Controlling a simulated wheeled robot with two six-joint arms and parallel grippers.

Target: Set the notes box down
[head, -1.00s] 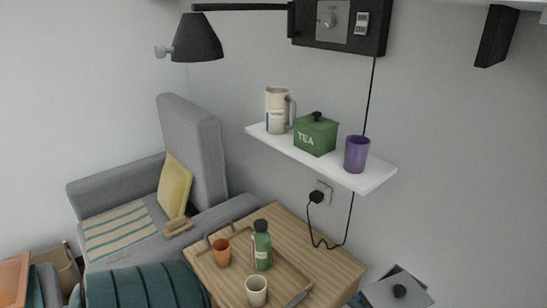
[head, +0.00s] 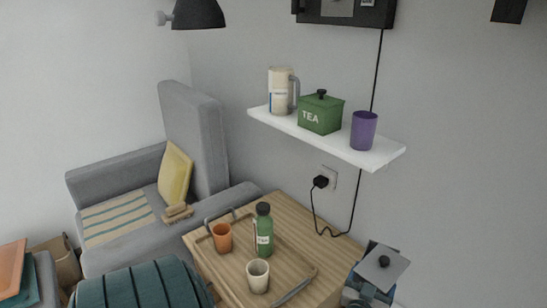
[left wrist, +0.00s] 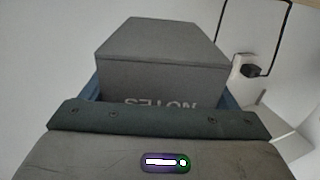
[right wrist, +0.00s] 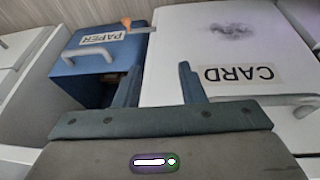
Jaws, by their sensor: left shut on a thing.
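The notes box (left wrist: 165,45) is a grey box with NOTES reading upside down in the left wrist view. My left gripper (left wrist: 161,86) is shut on it, with one bluish finger along each side. In the head view my left gripper (head: 368,288) shows small at the lower right, beside the wooden table. A light grey slab with a black round part is there too; I cannot tell whether it is box or gripper. The box's underside contact is hidden. My right gripper (right wrist: 160,85) shows a gap between its fingers and holds nothing. It is out of the head view.
The white wall shelf (head: 385,157) bears a jug (head: 280,92), a green TEA tin (head: 320,115) and a purple cup (head: 364,130). The wooden table (head: 325,255) bears a tray with cups and a bottle. A blue PAPER box (right wrist: 82,62) and white CARD box (right wrist: 220,40) lie near my right gripper.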

